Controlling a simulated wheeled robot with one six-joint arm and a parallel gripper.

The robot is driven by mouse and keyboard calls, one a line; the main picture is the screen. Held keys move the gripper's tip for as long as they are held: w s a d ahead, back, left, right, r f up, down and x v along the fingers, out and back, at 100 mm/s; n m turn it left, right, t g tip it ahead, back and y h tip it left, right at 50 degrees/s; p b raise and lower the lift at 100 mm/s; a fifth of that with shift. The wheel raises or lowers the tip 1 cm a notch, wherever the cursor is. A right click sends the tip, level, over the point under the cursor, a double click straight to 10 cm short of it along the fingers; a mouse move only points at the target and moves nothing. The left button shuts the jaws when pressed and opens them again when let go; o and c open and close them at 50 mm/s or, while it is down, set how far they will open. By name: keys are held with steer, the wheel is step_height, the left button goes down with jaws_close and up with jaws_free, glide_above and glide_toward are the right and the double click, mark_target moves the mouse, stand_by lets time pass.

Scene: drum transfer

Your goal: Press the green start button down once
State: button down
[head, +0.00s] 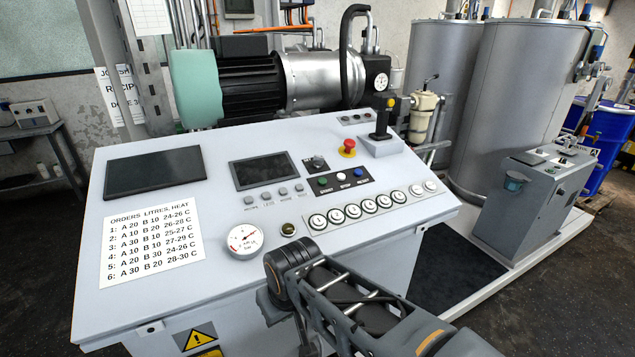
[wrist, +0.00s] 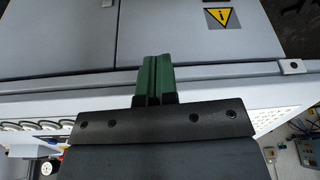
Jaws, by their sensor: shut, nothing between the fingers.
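The green start button (head: 323,181) is on a small black strip on the sloped console (head: 140,225), beside a white stop button (head: 341,176) and a blue reset button (head: 358,172). My gripper (wrist: 153,60) shows in the wrist view with its green fingers closed together and nothing between them. It is near the console's front edge, apart from the start button. In the head view my arm covers the area in front of the console, and the fingers cannot be made out. The start button cannot be made out in the wrist view.
A red emergency knob (head: 347,147) and a joystick (head: 381,120) stand up behind the buttons. A row of round selectors (head: 369,206) lies in front of them, with a pressure gauge (head: 245,240) to the left. An orders sheet (head: 152,250) lies at left.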

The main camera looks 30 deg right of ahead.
steer(key=w+d+r+m+t, duration=0.1)
steer(key=w+d+r+m, duration=0.2)
steer(key=w+m, duration=0.1)
steer(key=w+d+r+m+t+y, duration=0.1)
steer(key=w+d+r+m+t, duration=0.1)
steer(key=w, duration=0.5)
steer(key=w+d+r+m+t+y, duration=0.1)
steer(key=w+d+r+m, duration=0.4)
steer(key=m, duration=0.3)
steer(key=shift+w+r+p, duration=0.15)
steer(key=shift+r+p, duration=0.25)
steer(key=w+d+r+m+t, duration=0.3)
steer(key=w+d+r+m, duration=0.1)
steer(key=d+m, duration=0.25)
step_height(320, 180, up, 4)
steer(key=m+t+h, duration=0.2)
steer(key=m, duration=0.4)
glide_above(322, 181)
steer(key=s, duration=0.4)
steer(key=shift+s+a+n, duration=0.15)
steer(key=shift+a+n, duration=0.1)
steer(key=shift+a, duration=0.1)
steer(key=shift+f, duration=0.25)
